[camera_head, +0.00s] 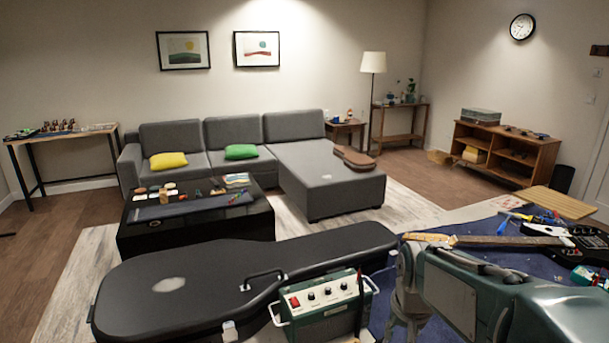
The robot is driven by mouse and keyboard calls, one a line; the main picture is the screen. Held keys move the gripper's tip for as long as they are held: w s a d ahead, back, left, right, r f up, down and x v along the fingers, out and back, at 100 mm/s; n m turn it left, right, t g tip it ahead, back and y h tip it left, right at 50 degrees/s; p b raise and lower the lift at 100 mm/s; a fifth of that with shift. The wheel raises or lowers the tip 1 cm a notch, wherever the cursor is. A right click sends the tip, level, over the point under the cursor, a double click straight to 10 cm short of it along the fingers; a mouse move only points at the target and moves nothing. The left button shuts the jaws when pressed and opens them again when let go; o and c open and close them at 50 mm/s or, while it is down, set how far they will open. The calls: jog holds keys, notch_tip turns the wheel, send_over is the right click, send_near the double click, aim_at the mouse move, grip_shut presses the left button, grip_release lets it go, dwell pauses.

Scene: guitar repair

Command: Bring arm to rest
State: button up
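My arm shows at the lower right as grey and dark green links over the workbench. Its grey jointed end (405,285) hangs beside a small control box, pointing down. I cannot make out separate fingertips there, so whether my gripper is open or shut is unclear. Nothing held can be seen. The arm hides part of the blue mat (378,312) below it.
A black guitar case (230,275) lies in front, with a green control box (322,305) at its near side. A guitar neck (490,241), pliers (548,231) and other tools lie on the bench at right. Beyond stand a black coffee table (195,235) and a grey sofa (325,180).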

jog(key=s+a+r+n+t, duration=0.1)
jog(key=s+r, duration=0.1)
jog(key=s, duration=0.6)
jog(key=s+a+r+n+t, duration=0.1)
jog(key=s+r+t, duration=0.1)
jog(key=s, duration=0.5)
jog(key=shift+s+r+n, duration=0.3)
jog(key=shift+s+r, duration=0.1)
jog(key=shift+r, duration=0.05)
